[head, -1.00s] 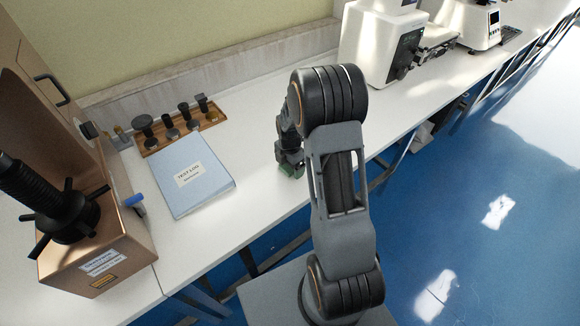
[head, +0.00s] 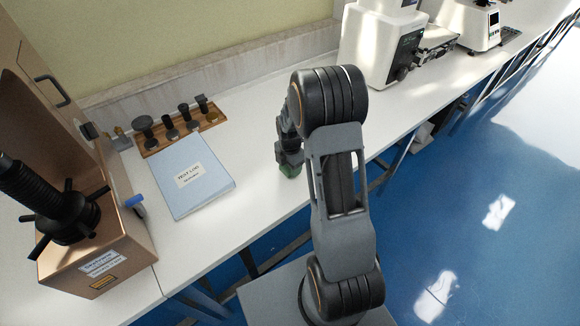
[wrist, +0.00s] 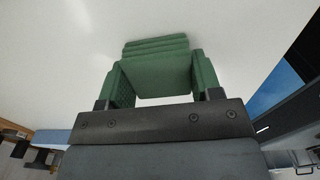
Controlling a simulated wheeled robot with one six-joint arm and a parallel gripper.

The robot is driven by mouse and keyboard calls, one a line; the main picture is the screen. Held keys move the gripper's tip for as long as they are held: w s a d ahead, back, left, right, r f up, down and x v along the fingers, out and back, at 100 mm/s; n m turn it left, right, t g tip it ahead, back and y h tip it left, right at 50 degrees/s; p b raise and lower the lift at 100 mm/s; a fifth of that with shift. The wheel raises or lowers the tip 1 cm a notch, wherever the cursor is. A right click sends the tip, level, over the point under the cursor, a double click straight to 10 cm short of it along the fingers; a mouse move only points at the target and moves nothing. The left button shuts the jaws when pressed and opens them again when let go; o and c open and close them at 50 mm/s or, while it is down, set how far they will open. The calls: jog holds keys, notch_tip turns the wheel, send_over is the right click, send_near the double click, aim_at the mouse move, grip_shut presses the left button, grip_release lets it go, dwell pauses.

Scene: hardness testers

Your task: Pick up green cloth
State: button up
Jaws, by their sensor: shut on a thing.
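The green cloth (wrist: 157,72) is a folded, layered stack between the two fingers of my gripper (wrist: 163,80) in the wrist view. My gripper is shut on it, with a finger at each side. In the head view my gripper (head: 290,165) is low over the white bench, right of the blue folder. Only a little green shows there, and my arm hides part of the area. I cannot tell whether the cloth still touches the bench.
A blue folder (head: 192,177) lies left of my gripper. Behind it is a wooden tray (head: 184,134) with several dark parts. A brown tester (head: 115,255) stands at the left, and a white tester (head: 375,45) at the back right. The bench (head: 250,120) around my gripper is clear.

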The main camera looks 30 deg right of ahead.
jog(key=shift+r, duration=0.45)
notch_tip(320, 180, up, 3)
jog(key=shift+s+d+f, duration=0.1)
jog(key=shift+d, duration=0.05)
jog(key=s+d+r+b, duration=0.1)
jog(key=s+d+r, duration=0.7)
jog(key=s, duration=0.3)
jog(key=shift+s+r, duration=0.15)
jog(key=shift+r, duration=0.45)
